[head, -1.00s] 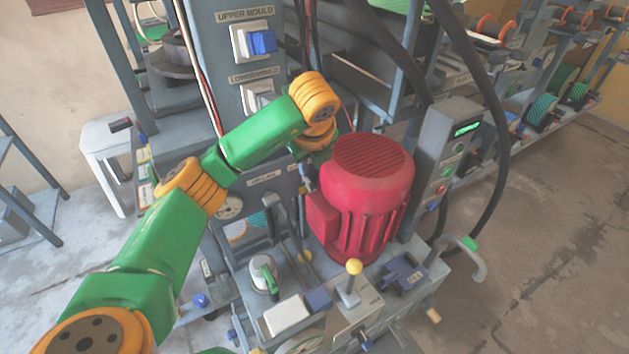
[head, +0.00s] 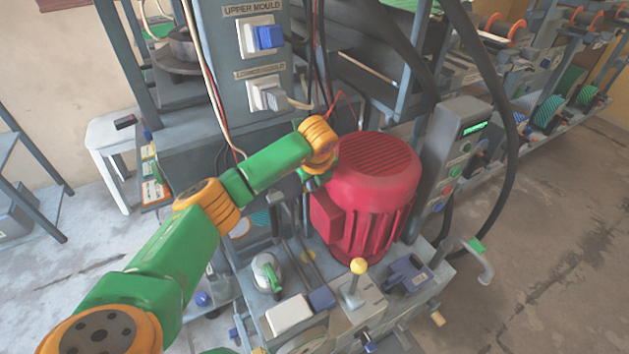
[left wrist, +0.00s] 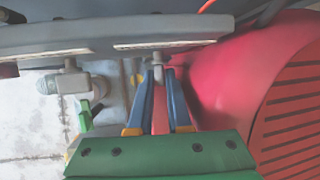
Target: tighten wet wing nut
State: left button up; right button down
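My left gripper (left wrist: 160,80) points away from the camera in the left wrist view, its two blue fingers apart. A small grey knob-like piece (left wrist: 158,70) shows at the fingertips, below the grey panel edge. It may be the wing nut, but its wings and any label cannot be made out. I cannot tell whether the fingers touch it. In the head view the left gripper (head: 312,184) is mostly hidden under my wrist, beside the red motor. No wing nut can be made out in that view. My right gripper is not in view.
The red motor (head: 368,205) stands close to the right of my left gripper. The grey press column (head: 255,75) rises behind. A green-handled valve (head: 268,272), a yellow-knobbed lever (head: 358,268) and a control box (head: 456,155) are nearby. Cables hang around the column.

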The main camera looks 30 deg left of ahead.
pick_arm(q)
grip_shut()
jog(key=shift+w+d+g+y, duration=0.1)
jog(key=shift+g+y, duration=0.3)
jog(key=shift+g, duration=0.2)
jog(key=shift+o, duration=1.5)
grip_release()
jog(key=shift+r, duration=0.15)
jog(key=p+v, duration=0.1)
jog(key=v, duration=0.6)
